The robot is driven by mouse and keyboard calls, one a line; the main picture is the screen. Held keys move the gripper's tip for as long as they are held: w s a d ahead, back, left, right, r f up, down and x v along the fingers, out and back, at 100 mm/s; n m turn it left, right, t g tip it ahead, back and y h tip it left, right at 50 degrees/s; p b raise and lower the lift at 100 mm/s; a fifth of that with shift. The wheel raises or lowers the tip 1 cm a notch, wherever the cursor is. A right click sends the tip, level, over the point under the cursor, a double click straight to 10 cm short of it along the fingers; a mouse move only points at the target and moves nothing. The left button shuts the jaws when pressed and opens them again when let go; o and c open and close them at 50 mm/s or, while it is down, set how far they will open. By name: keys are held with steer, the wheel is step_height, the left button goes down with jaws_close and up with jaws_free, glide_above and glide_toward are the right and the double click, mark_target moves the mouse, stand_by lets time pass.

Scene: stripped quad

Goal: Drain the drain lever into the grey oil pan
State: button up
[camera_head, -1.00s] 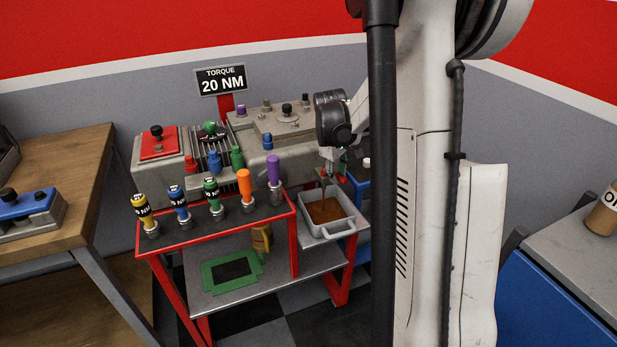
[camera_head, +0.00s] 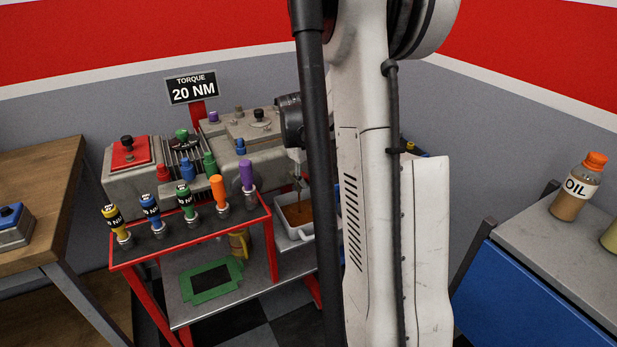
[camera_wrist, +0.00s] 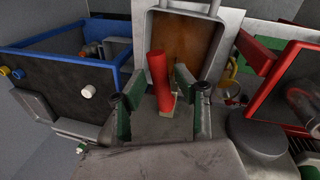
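The drain lever (camera_wrist: 159,80) is a red handle in the wrist view, standing between the two fingers of my gripper (camera_wrist: 157,92). The fingers are apart, with a gap visible on each side of the lever. The grey oil pan (camera_wrist: 149,38) lies beyond it, with brown oil in it. In the head view my gripper (camera_head: 298,172) is at the right end of the grey engine block (camera_head: 140,182), above the grey oil pan (camera_head: 284,222). A thin brown stream seems to fall into the pan. My arm hides the pan's right side and the lever there.
A red-framed cart (camera_head: 190,245) with several coloured-handled tools stands in front of the engine. A blue-walled bin (camera_wrist: 75,50) is left of the pan in the wrist view. An oil bottle (camera_head: 578,190) stands on the right bench (camera_head: 570,250). A wooden table (camera_head: 45,190) is at left.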

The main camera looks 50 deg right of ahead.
steer(key=shift+o, duration=0.2)
step_height(320, 180, up, 12)
steer(key=a, duration=0.2)
steer(key=shift+a+f, duration=0.15)
steer(key=shift+a, duration=0.05)
steer(key=shift+w+a, duration=0.1)
stand_by(0.6)
steer(key=s+a+r+t, duration=0.2)
steer(key=a+r, duration=0.2)
steer(key=a, duration=0.8)
steer(key=s+a+t, duration=0.1)
steer(key=s+a, duration=0.3)
steer(key=a, duration=0.3)
steer(key=s+a+f+t+y, duration=0.1)
steer(key=s+a+t, duration=0.1)
steer(key=s+a, duration=0.3)
steer(key=s+a+f+n+t+y, duration=0.1)
steer(key=s+a, duration=0.4)
steer(key=a, duration=0.6)
steer(key=shift+a+f+t, duration=0.2)
steer(key=shift+a+t, duration=0.05)
steer(key=shift+t, duration=0.45)
